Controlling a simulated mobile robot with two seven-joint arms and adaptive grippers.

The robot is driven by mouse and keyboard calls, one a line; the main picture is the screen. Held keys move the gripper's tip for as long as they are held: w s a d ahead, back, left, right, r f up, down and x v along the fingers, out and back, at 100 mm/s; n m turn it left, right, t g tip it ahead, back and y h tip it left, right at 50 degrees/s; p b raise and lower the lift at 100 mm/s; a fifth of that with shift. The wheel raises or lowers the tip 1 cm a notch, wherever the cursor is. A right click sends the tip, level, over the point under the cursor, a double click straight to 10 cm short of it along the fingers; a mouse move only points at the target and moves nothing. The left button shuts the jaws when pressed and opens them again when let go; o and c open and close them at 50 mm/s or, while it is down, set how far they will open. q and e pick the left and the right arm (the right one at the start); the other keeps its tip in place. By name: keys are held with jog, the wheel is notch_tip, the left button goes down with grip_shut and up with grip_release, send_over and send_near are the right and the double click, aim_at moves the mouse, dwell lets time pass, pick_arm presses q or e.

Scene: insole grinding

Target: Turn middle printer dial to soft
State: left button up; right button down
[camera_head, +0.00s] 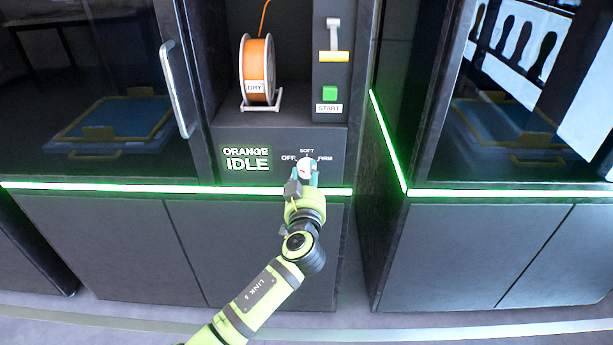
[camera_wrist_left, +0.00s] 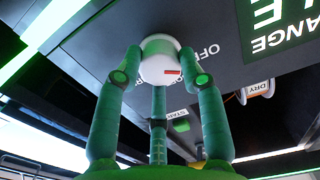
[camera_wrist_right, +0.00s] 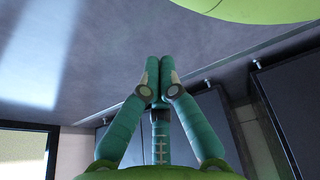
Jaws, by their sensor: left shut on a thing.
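The white round dial (camera_head: 304,168) sits on the dark printer panel below the OFF, SOFT and FIRM labels. My left gripper (camera_head: 304,177) has its teal fingers around the dial from the front. In the left wrist view the fingers are closed on the dial (camera_wrist_left: 158,68), and its short red mark points to the right of the picture, in the general direction of the OFF side. I cannot tell exactly which label it meets. My right gripper (camera_wrist_right: 157,72) shows only in its wrist view, with its fingertips together and nothing between them.
A display (camera_head: 247,159) reads ORANGE IDLE beside the dial. An orange spool (camera_head: 257,70) marked DRY, a green START button (camera_head: 329,94) and a yellow-handled lever (camera_head: 334,57) are above. A door handle (camera_head: 178,90) stands out at left. A green light strip runs below the dial.

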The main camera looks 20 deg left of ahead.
pick_arm(q)
jog(key=m, duration=0.6)
jog(key=shift+m+p, duration=0.3)
jog(key=shift+m, duration=0.1)
jog(key=m+p, duration=0.1)
jog(key=m, duration=0.2)
jog(key=shift+m, duration=0.7)
pick_arm(e)
jog(key=shift+g, duration=0.6)
jog(key=s, duration=0.5)
jog(key=shift+r, duration=0.25)
pick_arm(q)
jog(key=shift+m, duration=0.3)
